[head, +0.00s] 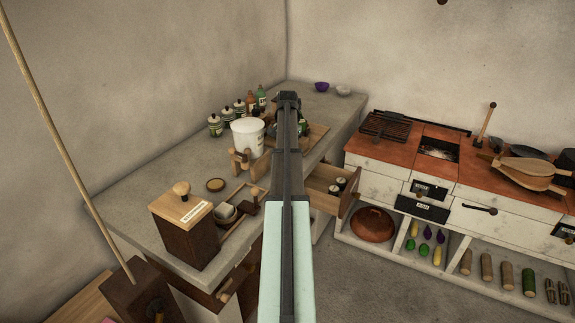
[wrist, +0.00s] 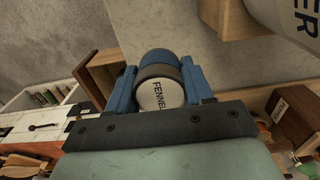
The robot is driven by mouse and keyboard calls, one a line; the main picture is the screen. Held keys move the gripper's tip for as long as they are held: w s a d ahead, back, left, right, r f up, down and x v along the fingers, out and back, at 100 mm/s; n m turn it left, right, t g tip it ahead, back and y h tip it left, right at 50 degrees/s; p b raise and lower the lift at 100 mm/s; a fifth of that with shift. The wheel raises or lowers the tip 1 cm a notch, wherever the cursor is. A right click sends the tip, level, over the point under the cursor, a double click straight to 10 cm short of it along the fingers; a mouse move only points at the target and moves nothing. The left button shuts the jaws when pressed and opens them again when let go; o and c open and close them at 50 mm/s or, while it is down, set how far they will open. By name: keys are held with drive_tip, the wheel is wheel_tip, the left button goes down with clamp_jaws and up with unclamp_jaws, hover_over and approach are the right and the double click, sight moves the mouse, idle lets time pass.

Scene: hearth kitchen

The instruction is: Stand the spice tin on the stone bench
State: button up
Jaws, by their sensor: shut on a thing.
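The spice tin (wrist: 158,96) is between my gripper's blue fingers in the wrist view. Its pale round end reads FENNEL and has a dark rim; a blue rounded piece shows just beyond it. My gripper (wrist: 161,88) is shut on the tin. In the head view my own arm hides the tin and most of the gripper. The grey stone bench (head: 335,101) runs along the left wall to the back corner. In the wrist view a grey surface, likely the bench, lies beyond the tin (wrist: 151,25); I cannot tell the gap.
An open drawer (head: 320,187) holding small tins sticks out right of my arm. A white crock (head: 248,134), several lidded jars (head: 227,116) and a dark wooden box (head: 186,229) stand on the bench.

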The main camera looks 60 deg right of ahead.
drive_tip(key=shift+f, duration=3.1)
drive_tip(key=o, duration=1.1)
drive_tip(key=shift+f, duration=0.15)
wheel_tip(320, 180, up, 12)
drive_tip(key=shift+r, duration=0.2)
